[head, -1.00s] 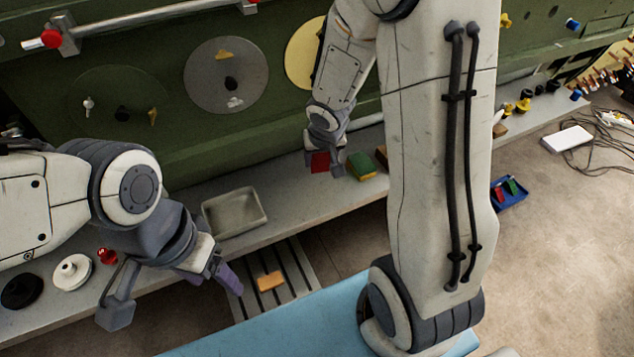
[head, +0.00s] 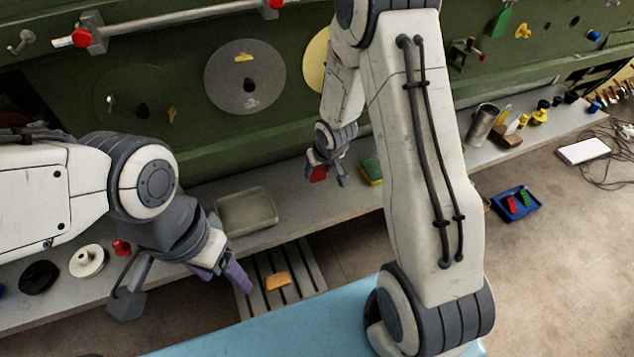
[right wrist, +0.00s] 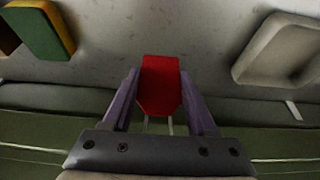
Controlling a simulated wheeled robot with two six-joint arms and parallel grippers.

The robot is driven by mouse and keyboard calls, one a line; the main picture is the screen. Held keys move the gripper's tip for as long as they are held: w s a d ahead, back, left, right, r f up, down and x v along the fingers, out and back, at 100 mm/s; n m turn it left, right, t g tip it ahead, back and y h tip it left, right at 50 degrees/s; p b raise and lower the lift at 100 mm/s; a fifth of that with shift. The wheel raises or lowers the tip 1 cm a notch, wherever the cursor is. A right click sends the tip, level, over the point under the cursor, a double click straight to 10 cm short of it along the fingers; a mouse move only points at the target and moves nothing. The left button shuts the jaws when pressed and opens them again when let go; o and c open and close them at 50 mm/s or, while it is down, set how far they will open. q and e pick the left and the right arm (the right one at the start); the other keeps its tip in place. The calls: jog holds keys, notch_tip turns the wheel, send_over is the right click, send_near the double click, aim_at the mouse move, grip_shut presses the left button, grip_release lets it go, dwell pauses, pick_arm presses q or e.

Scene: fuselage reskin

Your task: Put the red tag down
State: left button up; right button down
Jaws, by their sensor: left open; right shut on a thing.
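The red tag (right wrist: 160,86) is held between the two fingers of my right gripper (right wrist: 160,100), which is shut on it. In the head view the red tag (head: 318,174) shows small at the tips of my right gripper (head: 326,176), over the grey ledge (head: 300,190). Whether the tag touches the ledge is unclear. My left gripper (head: 185,290) is open and empty, low on the left in front of the ledge.
A grey tray (head: 247,211) lies on the ledge, left of the tag. A green and yellow block (head: 371,170) lies right of it. An orange block (head: 277,281) rests on the slatted surface below. A blue bin (head: 516,205) stands on the floor.

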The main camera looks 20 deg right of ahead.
aim_at(318, 179)
jog(key=shift+w+a+f, duration=0.1)
jog(key=shift+a+f, duration=0.05)
jog(key=shift+f, duration=0.1)
notch_tip(318, 179, down, 4)
jog(key=shift+r, duration=0.15)
jog(key=shift+f, duration=0.2)
jog(key=shift+c, duration=1)
grip_release()
